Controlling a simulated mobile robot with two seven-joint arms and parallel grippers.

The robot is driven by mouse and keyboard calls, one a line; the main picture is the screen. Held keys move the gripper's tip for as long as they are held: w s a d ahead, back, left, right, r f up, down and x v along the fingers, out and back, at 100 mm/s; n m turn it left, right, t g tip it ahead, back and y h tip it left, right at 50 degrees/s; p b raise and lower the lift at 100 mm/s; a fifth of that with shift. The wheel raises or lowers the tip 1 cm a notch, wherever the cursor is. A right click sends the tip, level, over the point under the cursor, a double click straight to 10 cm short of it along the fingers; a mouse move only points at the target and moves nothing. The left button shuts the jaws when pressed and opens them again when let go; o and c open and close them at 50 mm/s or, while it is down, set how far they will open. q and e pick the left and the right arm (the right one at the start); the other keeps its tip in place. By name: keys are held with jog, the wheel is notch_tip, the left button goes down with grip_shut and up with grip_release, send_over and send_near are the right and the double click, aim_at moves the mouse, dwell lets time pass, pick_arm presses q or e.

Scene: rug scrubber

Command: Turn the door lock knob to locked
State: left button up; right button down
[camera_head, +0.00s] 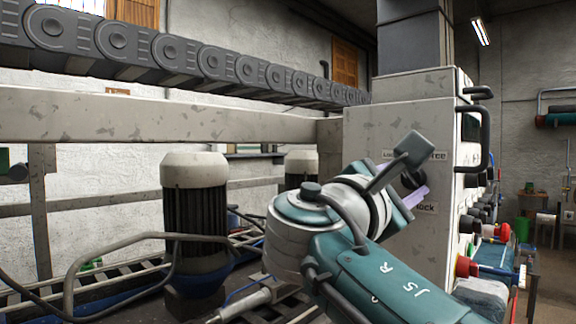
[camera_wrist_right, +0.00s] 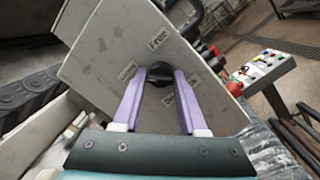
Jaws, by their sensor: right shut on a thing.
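The black lock knob (camera_wrist_right: 159,70) sits on the side of a pale grey cabinet (camera_wrist_right: 100,60). In the right wrist view, the purple fingertips of my right gripper (camera_wrist_right: 160,78) are on either side of the knob, shut on it. Labels surround the knob; one reads "Free" (camera_wrist_right: 158,40), and the others are too small or partly covered to read there. In the head view, the knob (camera_head: 411,180) shows only partly behind my right wrist, with one purple finger (camera_head: 414,197) beside it. The knob's exact pointing direction cannot be told. My left gripper is not in view.
Black handles (camera_head: 485,135) and a row of knobs and coloured buttons (camera_head: 488,230) stick out at the cabinet's right side. A dark motor (camera_head: 195,225) and metal rails stand at the left. A chain conveyor (camera_head: 210,55) runs overhead. The floor at the far right looks open.

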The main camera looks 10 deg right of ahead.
jog(key=shift+d+f+n+p, duration=0.2)
jog(key=shift+n+p, duration=0.1)
jog(key=shift+n, duration=0.3)
jog(key=c, duration=0.5)
grip_release()
jog(key=shift+r, duration=0.1)
jog(key=shift+a, duration=0.1)
jog(key=b+v, duration=0.5)
jog(key=v, duration=0.5)
jog(key=shift+b, duration=0.3)
